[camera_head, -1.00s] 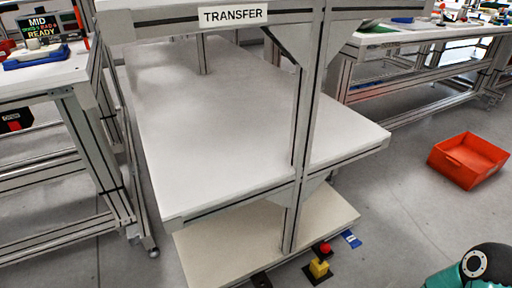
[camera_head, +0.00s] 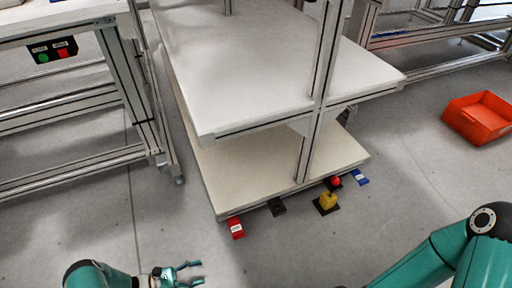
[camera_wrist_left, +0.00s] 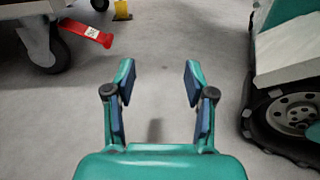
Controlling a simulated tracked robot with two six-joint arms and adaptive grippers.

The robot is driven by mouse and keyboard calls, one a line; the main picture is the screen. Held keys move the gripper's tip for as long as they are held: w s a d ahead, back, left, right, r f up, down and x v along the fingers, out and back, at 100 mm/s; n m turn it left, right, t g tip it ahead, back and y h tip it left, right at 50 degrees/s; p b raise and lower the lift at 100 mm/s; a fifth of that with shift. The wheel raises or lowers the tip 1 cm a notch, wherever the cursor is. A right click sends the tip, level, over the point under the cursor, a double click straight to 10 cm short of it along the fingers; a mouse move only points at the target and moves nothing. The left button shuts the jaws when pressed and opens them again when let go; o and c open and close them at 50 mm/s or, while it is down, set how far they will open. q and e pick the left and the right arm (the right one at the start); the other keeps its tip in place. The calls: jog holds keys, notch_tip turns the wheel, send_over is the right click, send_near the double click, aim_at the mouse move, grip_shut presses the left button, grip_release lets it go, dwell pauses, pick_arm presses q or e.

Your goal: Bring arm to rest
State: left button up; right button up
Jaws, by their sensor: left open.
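My left gripper (camera_head: 190,274) is low at the bottom of the head view, over the bare grey floor. In the left wrist view its two fingers (camera_wrist_left: 158,85) stand apart with nothing between them. My left arm shows only in part at the bottom left of the head view. My right arm, teal, comes in at the bottom right of the head view; its gripper lies outside the picture.
A white transfer table (camera_head: 270,75) with a cream lower shelf (camera_head: 240,165) stands ahead. At its foot are a red tag (camera_head: 236,228), a yellow block with a red knob (camera_head: 328,199) and a blue tag (camera_head: 359,177). An orange bin (camera_head: 480,118) sits right. A caster wheel (camera_wrist_left: 45,45) is near.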

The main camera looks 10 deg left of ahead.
pick_arm(q)
jog(key=w+d+r+m+g+h+p, duration=0.2)
jog(key=w+d+r+m+g, duration=0.4)
jog(key=r, duration=0.4)
jog(key=s+d+r+m+g+y+p, duration=0.1)
jog(key=s+d+r+m+g+y, duration=0.3)
jog(key=s+d+m, duration=0.15)
jog(key=s+d+r+m+g+y+p, duration=0.1)
jog(key=s+d+r+m+g+y, duration=0.35)
jog(key=d, duration=0.25)
jog(key=s+a+f+m+t+y, duration=0.1)
jog(key=s+a+m+t+y, duration=0.1)
jog(key=s+m+t+y, duration=0.25)
jog(key=w+r+t+p, duration=0.1)
jog(key=w+r+p, duration=0.1)
jog(key=r+p, duration=1.6)
jog(key=w+r+p, duration=0.2)
jog(key=r+p, duration=1.7)
jog(key=p, duration=0.2)
jog(key=shift+a+r+m+t+y, duration=0.2)
jog(key=shift+a+m+t+y, duration=0.15)
jog(key=shift+a+t+y, duration=0.05)
